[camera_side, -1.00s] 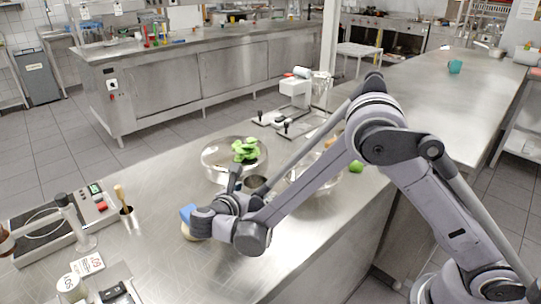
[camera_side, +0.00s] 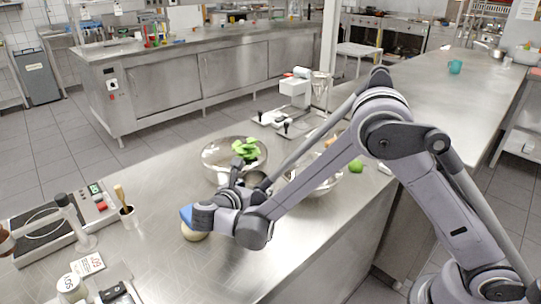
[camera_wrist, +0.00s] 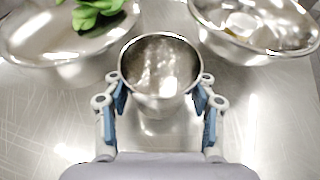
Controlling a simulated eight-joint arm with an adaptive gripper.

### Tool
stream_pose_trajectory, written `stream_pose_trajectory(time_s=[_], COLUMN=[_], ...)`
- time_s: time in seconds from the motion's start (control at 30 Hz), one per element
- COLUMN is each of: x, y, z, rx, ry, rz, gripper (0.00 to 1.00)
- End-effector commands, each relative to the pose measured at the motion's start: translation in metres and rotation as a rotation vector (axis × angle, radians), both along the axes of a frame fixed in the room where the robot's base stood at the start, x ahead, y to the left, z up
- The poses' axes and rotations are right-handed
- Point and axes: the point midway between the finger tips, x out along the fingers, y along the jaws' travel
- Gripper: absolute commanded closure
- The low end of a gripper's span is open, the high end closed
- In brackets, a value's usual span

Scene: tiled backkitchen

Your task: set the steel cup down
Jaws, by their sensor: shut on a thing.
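The steel cup (camera_wrist: 160,88) is between the two blue-padded fingers of my gripper (camera_wrist: 161,100) in the wrist view, with its open mouth facing the camera. My gripper is shut on the cup's sides. In the side view my gripper (camera_side: 228,200) is low over the steel worktop (camera_side: 185,258), in front of the bowl of greens. There the cup (camera_side: 256,179) is mostly hidden behind my gripper. I cannot tell whether its base touches the worktop.
A steel bowl with green leaves (camera_side: 212,154) stands behind my gripper, and another steel bowl (camera_side: 325,188) stands to its right. A hotplate-like device (camera_side: 60,228) is at left. The front worktop is mostly clear.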

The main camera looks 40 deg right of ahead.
Motion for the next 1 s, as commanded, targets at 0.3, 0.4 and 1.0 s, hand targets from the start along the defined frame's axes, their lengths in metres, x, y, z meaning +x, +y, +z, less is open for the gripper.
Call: stream_pose_trajectory(time_s=[0.3, 0.4, 1.0], x=[0.000, 0.000, -0.001], y=[0.000, 0.000, -0.050], z=[0.058, 0.072, 0.071], rx=[0.000, 0.000, 0.000], ry=[0.000, 0.000, -0.002], rz=[0.000, 0.000, 0.431], gripper=[0.81, 0.81, 0.81])
